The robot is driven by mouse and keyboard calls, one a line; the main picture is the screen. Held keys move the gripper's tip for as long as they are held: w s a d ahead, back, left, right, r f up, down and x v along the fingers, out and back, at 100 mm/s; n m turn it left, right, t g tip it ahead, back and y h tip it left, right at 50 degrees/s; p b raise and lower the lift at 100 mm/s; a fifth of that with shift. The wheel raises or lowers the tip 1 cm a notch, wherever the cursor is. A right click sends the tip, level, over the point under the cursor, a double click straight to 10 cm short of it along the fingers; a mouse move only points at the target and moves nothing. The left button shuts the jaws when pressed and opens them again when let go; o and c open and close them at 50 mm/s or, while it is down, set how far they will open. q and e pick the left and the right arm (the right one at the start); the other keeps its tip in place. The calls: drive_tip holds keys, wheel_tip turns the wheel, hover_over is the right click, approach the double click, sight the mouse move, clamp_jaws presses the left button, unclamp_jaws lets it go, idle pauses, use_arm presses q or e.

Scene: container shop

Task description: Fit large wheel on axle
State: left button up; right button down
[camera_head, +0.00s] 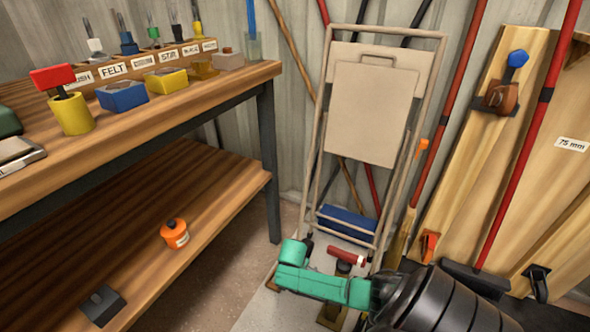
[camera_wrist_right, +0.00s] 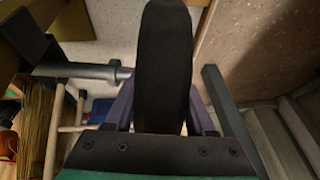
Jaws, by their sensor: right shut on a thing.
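In the right wrist view, a large black wheel (camera_wrist_right: 163,65) stands edge-on between the fingers of my right gripper (camera_wrist_right: 162,108), which is shut on it. A grey axle rod (camera_wrist_right: 80,71) comes in from the left, and its end meets or nearly meets the wheel's left side. I cannot tell whether it enters the hub. In the head view, a beige hand truck (camera_head: 372,100) leans at the wall, with my green right wrist in front of its lower end. The wheel and fingertips cannot be made out there. My left gripper is not in view.
A wooden workbench (camera_head: 180,108) with a lower shelf (camera_head: 130,235) stands at the left, holding small pots and blocks. A blue box (camera_head: 347,222) and a red cylinder (camera_head: 346,256) are low at the hand truck. Red-handled tools and wooden boards (camera_head: 550,180) crowd the right.

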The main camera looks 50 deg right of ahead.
idle(0.3)
drive_tip(key=s, duration=0.1)
drive_tip(key=p, duration=0.1)
drive_tip(key=s+d, duration=0.1)
drive_tip(key=shift+s+f+p, duration=0.25)
drive_tip(key=shift+s+p, duration=0.05)
drive_tip(key=shift+p, duration=0.05)
idle(0.4)
